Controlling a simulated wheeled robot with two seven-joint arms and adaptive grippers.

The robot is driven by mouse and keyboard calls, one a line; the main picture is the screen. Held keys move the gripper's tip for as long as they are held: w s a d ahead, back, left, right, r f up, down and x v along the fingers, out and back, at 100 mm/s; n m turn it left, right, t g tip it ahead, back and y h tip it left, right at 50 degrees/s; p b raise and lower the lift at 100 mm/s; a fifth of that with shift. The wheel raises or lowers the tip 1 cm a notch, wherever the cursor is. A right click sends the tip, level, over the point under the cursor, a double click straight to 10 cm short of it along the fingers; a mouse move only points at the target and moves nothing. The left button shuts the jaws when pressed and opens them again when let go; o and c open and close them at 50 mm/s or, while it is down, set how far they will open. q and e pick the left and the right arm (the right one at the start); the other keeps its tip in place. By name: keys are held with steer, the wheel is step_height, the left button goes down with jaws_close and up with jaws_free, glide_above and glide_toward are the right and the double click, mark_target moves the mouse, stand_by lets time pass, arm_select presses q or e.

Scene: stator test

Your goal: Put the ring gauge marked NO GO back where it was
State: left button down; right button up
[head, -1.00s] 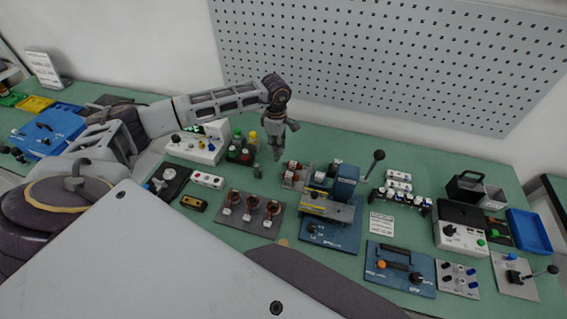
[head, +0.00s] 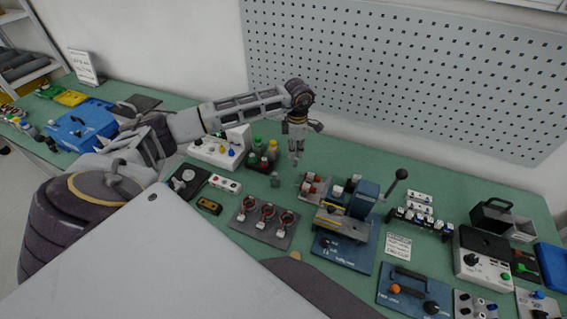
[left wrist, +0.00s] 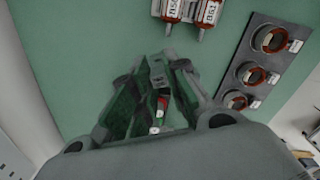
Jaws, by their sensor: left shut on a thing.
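My left gripper (head: 296,158) points down above the back of the green bench, right of the small bottles. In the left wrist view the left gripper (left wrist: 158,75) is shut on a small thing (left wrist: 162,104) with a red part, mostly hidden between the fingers. I cannot make out its shape or any marking, so I cannot tell whether it is the NO GO ring gauge. No ring gauge can be picked out elsewhere. My right gripper is not in view.
A grey plate (head: 240,229) with three copper-wound stators lies in front of the gripper, and a blue lever press (head: 365,200) stands to its right. Small bottles (head: 272,148) and a white control box (head: 205,150) are to its left. A pegboard (head: 400,70) rises behind.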

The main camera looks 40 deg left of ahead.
arm_select(q)
steer(key=n, duration=0.1)
steer(key=r+n, duration=0.1)
steer(key=shift+a+n, duration=0.35)
steer(key=shift+n, duration=0.05)
steer(key=shift+s+a+r+n+b, duration=0.1)
steer(key=shift+a+r+n, duration=0.45)
steer(key=shift+n, duration=1.15)
steer(key=shift+s+a+r+n+b, duration=0.1)
steer(key=shift+a+r+n+b, duration=0.1)
steer(key=shift+a+n, duration=1.1)
steer(key=shift+s+a+r+n+b, duration=0.1)
steer(key=shift+a+r+n, duration=0.25)
steer(key=shift+n, duration=1.75)
steer(key=shift+d, duration=0.1)
step_height(320, 180, down, 6)
steer(key=p, duration=0.1)
steer(key=shift+f, duration=0.1)
